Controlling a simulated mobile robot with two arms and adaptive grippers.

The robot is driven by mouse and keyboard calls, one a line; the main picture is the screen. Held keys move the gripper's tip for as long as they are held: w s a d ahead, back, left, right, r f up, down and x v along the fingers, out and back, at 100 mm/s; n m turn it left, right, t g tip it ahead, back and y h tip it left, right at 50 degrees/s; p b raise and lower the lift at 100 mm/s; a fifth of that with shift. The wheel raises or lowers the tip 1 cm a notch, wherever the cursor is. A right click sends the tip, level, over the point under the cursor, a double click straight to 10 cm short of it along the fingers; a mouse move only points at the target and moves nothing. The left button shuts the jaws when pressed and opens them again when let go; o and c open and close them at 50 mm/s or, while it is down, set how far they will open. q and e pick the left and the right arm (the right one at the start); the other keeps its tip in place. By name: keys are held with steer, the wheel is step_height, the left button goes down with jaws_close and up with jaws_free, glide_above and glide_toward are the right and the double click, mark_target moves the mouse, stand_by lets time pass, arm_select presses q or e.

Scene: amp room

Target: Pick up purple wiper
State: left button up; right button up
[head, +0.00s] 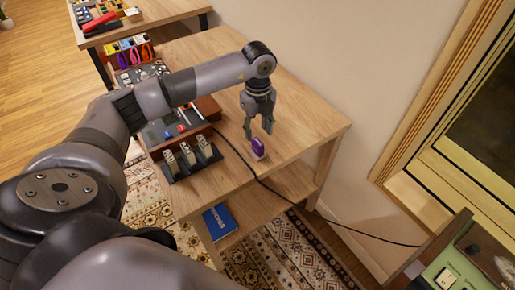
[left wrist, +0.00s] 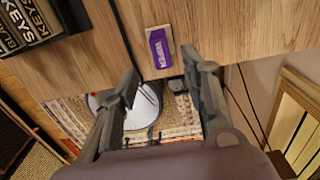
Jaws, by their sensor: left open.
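The purple wiper (head: 258,147) stands on a small pale base on the wooden table (head: 305,115), close to its front edge. My left gripper (head: 258,132) points down just above and behind it, open and empty. In the left wrist view the purple wiper (left wrist: 159,47) with pale lettering lies just beyond the fingertips of the open left gripper (left wrist: 160,66), roughly centred between them. No contact with it shows. My right gripper is not in view.
A black cable (head: 236,152) runs over the table close to the wiper. A dark rack with several pale items (head: 186,157) stands to the left. A blue book (head: 219,221) lies on the lower shelf. The table's right part is clear.

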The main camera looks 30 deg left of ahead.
mark_target(258, 142)
arm_select(q)
steer(key=shift+f, duration=0.95)
step_height(258, 142, down, 4)
steer(key=shift+w+a+f+p, duration=0.1)
steer(key=shift+w+f+p, duration=0.05)
steer(key=shift+p, duration=0.45)
steer(key=shift+f, duration=0.1)
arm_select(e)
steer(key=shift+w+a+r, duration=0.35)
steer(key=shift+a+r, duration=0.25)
arm_select(q)
steer(key=shift+c, duration=0.6)
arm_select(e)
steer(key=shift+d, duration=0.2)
arm_select(q)
jaws_close()
